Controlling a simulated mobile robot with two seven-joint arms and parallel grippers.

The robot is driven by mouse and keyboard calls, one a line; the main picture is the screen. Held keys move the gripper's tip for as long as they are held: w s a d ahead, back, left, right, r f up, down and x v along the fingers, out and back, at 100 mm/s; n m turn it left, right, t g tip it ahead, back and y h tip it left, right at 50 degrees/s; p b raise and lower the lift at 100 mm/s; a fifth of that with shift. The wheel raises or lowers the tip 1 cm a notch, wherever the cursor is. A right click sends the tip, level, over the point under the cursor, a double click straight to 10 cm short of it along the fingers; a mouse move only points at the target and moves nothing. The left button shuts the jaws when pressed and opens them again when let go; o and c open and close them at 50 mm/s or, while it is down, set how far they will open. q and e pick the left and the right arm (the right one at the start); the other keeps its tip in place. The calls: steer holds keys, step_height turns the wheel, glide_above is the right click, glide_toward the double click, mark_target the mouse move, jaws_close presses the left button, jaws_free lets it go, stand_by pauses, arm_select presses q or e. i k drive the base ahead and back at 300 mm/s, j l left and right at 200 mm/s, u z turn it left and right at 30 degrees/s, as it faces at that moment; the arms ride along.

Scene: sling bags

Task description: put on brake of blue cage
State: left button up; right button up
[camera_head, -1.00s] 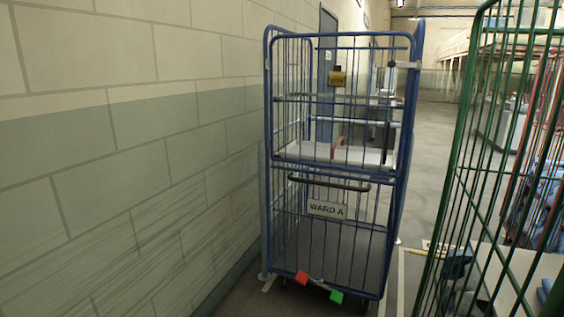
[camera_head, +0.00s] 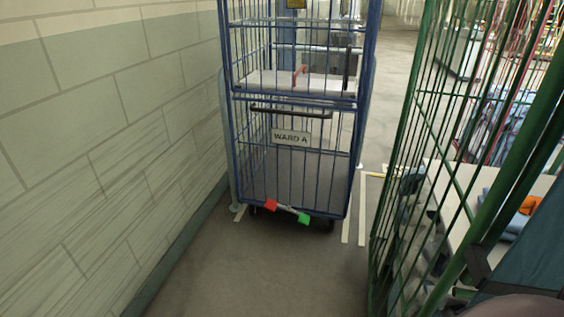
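The blue cage (camera_head: 296,174) stands upright on the floor ahead, against the left wall, with a "WARD A" sign (camera_head: 290,138) and a dark horizontal handle (camera_head: 291,112) on its front. At its bottom front edge is the brake bar, with a red pedal (camera_head: 271,205) at the left and a green pedal (camera_head: 303,218) at the right. The red pedal sits higher than the green one, so the bar is tilted. The cage's top is cut off by the frame. Neither of my grippers is in view.
A green cage (camera_head: 421,170) stands close on the right, holding folded cloth (camera_head: 512,214). A block wall (camera_head: 100,130) runs along the left. The floor (camera_head: 270,270) in front of the blue cage is clear. Pale tape lines (camera_head: 362,210) mark the floor.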

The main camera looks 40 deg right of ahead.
mark_target(304, 220)
steer(key=z, duration=0.55)
steer(key=i, duration=2.85)
steer(key=z, duration=0.05)
